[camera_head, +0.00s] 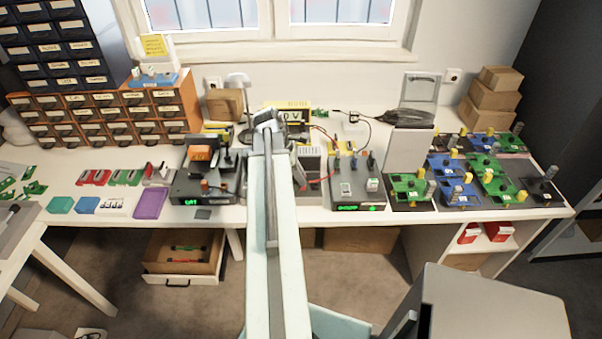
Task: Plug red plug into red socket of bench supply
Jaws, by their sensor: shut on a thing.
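My arm reaches up the middle of the view, and my gripper (268,122) is at its far end, over the back of the bench. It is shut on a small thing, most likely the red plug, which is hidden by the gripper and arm. A yellow-framed unit with a display (293,115) stands just right of the gripper. A grey box with a green display (358,208) and several posts on top stands nearer, to the right. I cannot tell for sure which is the bench supply. The red socket cannot be made out. Thin red leads (322,133) show right of the gripper.
A dark box with a green display (191,203) stands left of my arm. Green and blue circuit boards (460,192) fill the right of the bench. Drawer cabinets (95,120) stand at the left. A tall grey panel (406,153) rises right of the grey box.

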